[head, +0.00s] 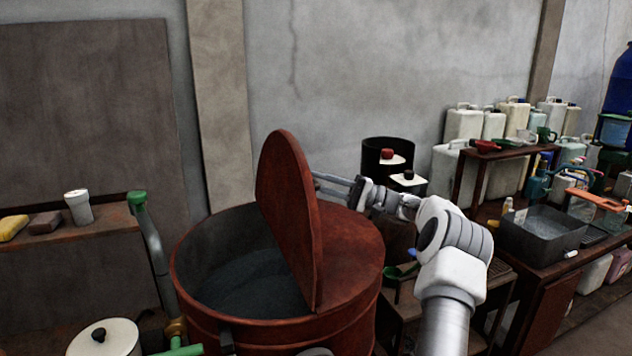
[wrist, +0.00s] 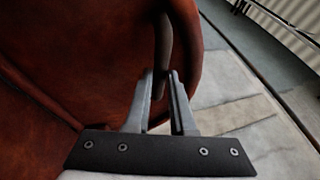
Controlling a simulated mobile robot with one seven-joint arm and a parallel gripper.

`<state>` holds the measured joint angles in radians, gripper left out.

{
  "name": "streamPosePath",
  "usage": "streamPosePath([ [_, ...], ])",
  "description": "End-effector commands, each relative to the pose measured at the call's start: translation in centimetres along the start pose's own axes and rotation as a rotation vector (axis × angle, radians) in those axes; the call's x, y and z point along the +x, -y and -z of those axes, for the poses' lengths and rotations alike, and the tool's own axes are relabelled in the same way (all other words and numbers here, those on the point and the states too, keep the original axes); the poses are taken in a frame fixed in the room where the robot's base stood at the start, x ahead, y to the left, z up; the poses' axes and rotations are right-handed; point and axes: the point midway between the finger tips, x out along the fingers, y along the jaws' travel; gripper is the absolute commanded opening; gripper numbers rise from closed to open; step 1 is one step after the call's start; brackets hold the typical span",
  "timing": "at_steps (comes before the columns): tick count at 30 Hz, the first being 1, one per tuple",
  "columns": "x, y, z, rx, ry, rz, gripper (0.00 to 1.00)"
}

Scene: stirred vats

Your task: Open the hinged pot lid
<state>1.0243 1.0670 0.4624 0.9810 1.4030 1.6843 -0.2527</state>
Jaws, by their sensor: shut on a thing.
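The pot is a large rust-red vat (head: 345,325) in the lower middle of the head view. Its hinged lid (head: 287,210) stands raised, nearly upright, across the middle of the vat. The left half of the mouth is open and shows a dark grey inside; a fixed red cover spans the right half. My gripper (head: 322,180) reaches in from the right at the lid's upper right side. In the wrist view my gripper (wrist: 162,80) is shut on a dark bar-like handle (wrist: 164,42) in front of the red-brown lid (wrist: 90,60). In the head view the lid hides the handle.
A white pot with a black-knobbed lid (head: 105,338) and a green-handled pipe (head: 148,235) stand at the lower left. A shelf (head: 75,237) holds a cup and blocks. On the right are a grey basin (head: 543,243) and several canisters (head: 463,124).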

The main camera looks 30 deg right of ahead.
Motion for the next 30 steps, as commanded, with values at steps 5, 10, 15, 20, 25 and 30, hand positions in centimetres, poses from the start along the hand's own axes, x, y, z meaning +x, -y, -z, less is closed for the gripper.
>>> streamPosePath([
  [5,0.1,0.2,0.0,-0.002,0.001,0.005,0.0],
  [10,0.1,0.2,0.0,-0.002,0.001,0.005,0.0],
  [15,0.1,0.1,0.0,-0.001,0.001,0.003,0.52],
  [20,0.0,0.1,0.0,0.0,0.0,0.002,0.52],
  [25,-0.2,0.0,0.0,0.0,-0.001,0.002,0.52],
  [30,-2.3,0.0,0.1,-0.002,-0.003,0.002,0.52],
])
